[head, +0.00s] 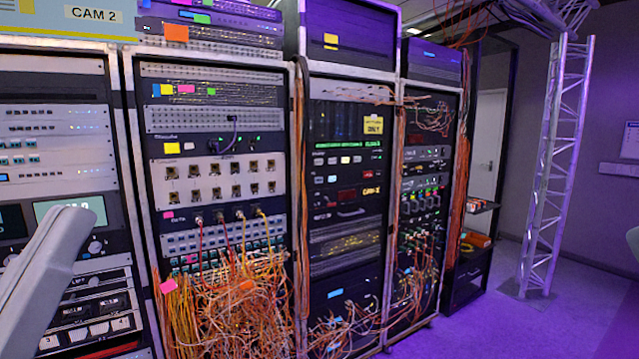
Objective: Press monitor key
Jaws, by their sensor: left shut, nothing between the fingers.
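My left gripper (75,225) reaches in from the lower left as a pale grey shape. It is shut and empty, in front of the left rack's control panel. Its tip overlaps a small lit screen (88,203) in the picture; I cannot tell whether it touches the panel. Below the screen is a dark key panel with several pale keys (100,328) near its bottom edge. The labels are too small to read surely, so I cannot tell which is the monitor key. My gripper hides part of this panel. A pale sliver at the right edge may be my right gripper (633,242).
A rack (215,140) with a thick tangle of orange cables (240,310) stands right of the panel. More cabled racks stand farther right. A white truss (560,170) rises from the purple floor (480,325), which is open at the lower right. A "CAM 2" sign (90,15) tops the left rack.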

